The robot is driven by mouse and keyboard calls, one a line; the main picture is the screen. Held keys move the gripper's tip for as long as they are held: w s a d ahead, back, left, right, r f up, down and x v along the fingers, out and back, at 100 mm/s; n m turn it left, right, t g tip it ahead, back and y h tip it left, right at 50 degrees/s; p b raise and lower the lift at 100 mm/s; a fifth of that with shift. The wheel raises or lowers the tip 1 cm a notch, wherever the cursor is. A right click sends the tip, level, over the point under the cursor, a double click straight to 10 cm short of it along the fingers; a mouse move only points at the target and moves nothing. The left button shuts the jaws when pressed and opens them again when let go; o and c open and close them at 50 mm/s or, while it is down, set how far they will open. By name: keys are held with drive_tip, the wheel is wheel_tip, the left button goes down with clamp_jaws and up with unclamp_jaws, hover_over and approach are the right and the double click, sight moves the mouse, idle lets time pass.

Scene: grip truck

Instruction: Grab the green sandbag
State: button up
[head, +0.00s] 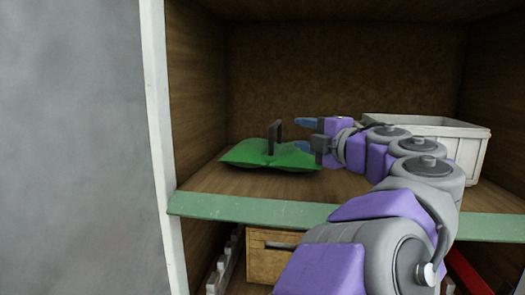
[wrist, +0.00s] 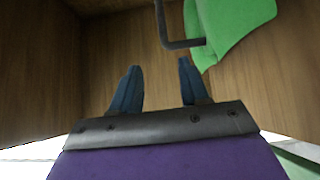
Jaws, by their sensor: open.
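The green sandbag (head: 248,154) lies on the wooden shelf, toward its left side, with a dark handle (head: 274,137) standing up from it. In the wrist view the sandbag (wrist: 232,22) shows at the upper right, and its dark bent handle (wrist: 163,30) reaches down near the right fingertip. My gripper (head: 304,134) is just right of the handle in the head view, over the bag's right end. In the wrist view my gripper (wrist: 158,70) has its two blue fingers apart with nothing between them. Whether the right finger touches the bag or handle I cannot tell.
A white crate (head: 455,130) stands on the shelf to the right, behind my arm. A green shelf edge (head: 260,209) runs along the front. A white post (head: 157,110) and wooden side wall bound the left. A wooden drawer box (head: 262,262) is below.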

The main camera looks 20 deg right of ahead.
approach(278, 123)
drive_tip(key=w, duration=0.1)
drive_tip(key=w+d, duration=0.1)
drive_tip(key=w+p, duration=0.1)
drive_tip(key=shift+d+f, duration=0.3)
drive_tip(key=shift+d, duration=0.05)
drive_tip(key=a, duration=0.2)
drive_tip(key=w+a, duration=0.2)
drive_tip(key=a, duration=0.1)
drive_tip(key=shift+w+a+r, duration=0.25)
drive_tip(key=shift+a, duration=0.1)
drive_tip(key=w+d, duration=0.2)
drive_tip(key=w+d+p, duration=0.1)
drive_tip(key=w+d, duration=0.1)
drive_tip(key=shift+w+f, duration=0.15)
drive_tip(key=shift+f, duration=0.25)
drive_tip(key=shift+w+a, duration=0.15)
drive_tip(key=shift+a, duration=0.5)
drive_tip(key=shift+w+a, duration=0.15)
drive_tip(key=shift+a, duration=0.7)
drive_tip(key=c, duration=0.4)
drive_tip(key=shift+d, duration=0.1)
clamp_jaws()
drive_tip(key=shift+d, duration=0.2)
drive_tip(key=shift+d, duration=0.2)
